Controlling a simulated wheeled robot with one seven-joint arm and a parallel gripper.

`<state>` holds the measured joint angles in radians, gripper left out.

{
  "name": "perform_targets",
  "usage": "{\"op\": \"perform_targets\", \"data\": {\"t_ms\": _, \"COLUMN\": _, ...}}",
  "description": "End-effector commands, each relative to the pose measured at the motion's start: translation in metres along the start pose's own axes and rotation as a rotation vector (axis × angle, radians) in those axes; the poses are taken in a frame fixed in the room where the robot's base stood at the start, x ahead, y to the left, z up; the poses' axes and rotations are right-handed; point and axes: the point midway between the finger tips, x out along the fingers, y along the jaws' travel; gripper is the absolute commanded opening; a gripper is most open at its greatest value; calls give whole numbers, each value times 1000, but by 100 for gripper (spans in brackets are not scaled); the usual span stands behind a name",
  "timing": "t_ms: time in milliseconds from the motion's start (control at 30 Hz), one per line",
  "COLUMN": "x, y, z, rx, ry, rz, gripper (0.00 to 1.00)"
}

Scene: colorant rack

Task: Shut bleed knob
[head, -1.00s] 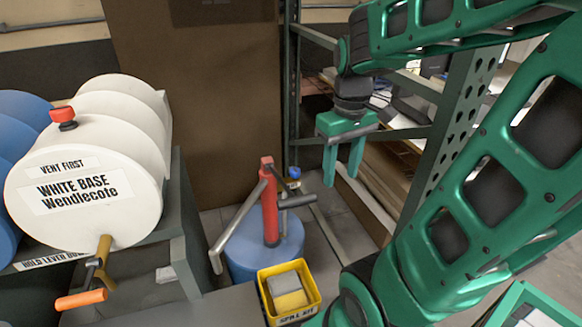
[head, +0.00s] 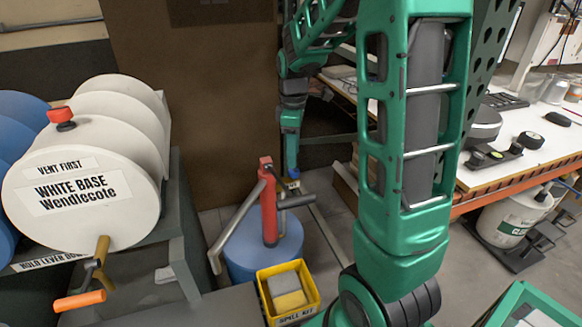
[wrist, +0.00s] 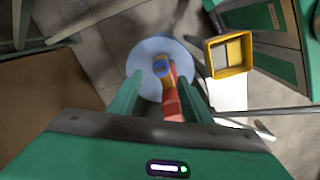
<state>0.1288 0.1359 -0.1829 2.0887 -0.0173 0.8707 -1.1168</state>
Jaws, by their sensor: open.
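My gripper (head: 291,172) points down over the knob in the head view. Whether a finger touches the pump cannot be told.
A yellow spill-kit bin (head: 288,291) stands close by the drum. The white drum (head: 85,195) with its red cap and orange-handled tap lies on a rack at left. The pump's grey lever sticks out left. A workbench (head: 540,150) stands at right.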

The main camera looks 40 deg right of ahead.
Motion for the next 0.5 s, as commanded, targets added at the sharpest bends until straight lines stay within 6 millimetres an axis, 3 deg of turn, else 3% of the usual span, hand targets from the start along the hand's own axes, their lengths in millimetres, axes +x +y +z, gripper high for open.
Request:
{"op": "perform_targets", "data": {"t_ms": 200, "x": 36, "y": -1, "z": 0, "rx": 0, "ry": -1, "rz": -4, "gripper": 45}}
{"op": "perform_targets", "data": {"t_ms": 500, "x": 55, "y": -1, "z": 0, "rx": 1, "ry": 0, "rz": -1, "gripper": 45}}
